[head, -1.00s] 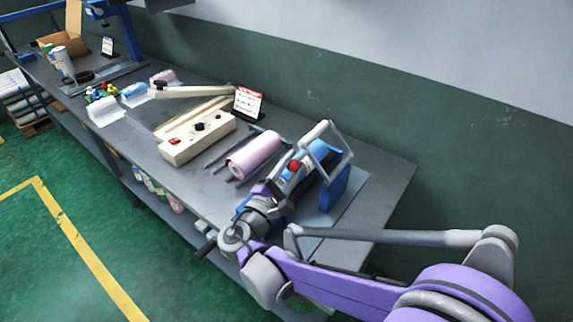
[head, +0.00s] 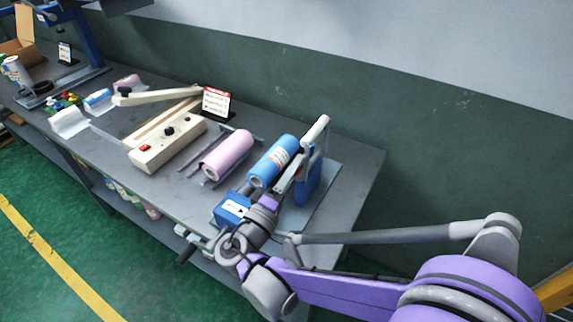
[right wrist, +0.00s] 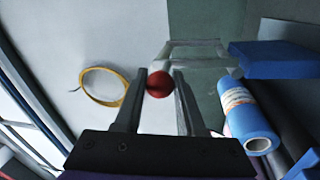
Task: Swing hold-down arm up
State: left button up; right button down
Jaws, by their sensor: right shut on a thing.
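The hold-down arm (head: 314,132) is a light frame with a pale roller-like bar on top and a red ball knob (right wrist: 160,84). In the head view it stands up beside the blue film roll (head: 274,160), on the right side of the film stand. My right gripper (head: 297,166) reaches up to it from the front. In the right wrist view its fingers (right wrist: 164,82) are shut on the red knob, with the frame (right wrist: 195,50) beyond. The knob is hidden in the head view. My left gripper is not in view.
A blue block with a label (head: 232,210) and a blue side plate (head: 309,178) flank the film roll. A pink roll (head: 228,155) lies to the left, then a cream sealer (head: 168,143) and a red-topped card (head: 216,102). A wall is behind the bench.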

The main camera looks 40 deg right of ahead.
jog(key=shift+s+d+f+m, duration=0.1)
jog(key=shift+s+d+m, duration=0.05)
jog(key=shift+s+m, duration=0.4)
jog(key=shift+w, duration=0.1)
jog(key=c, duration=0.5)
grip_release()
jog(key=shift+a+f, duration=0.15)
jog(key=shift+a, duration=0.25)
jog(key=b+v, duration=0.1)
jog(key=v, duration=0.9)
jog(key=shift+b, duration=0.3)
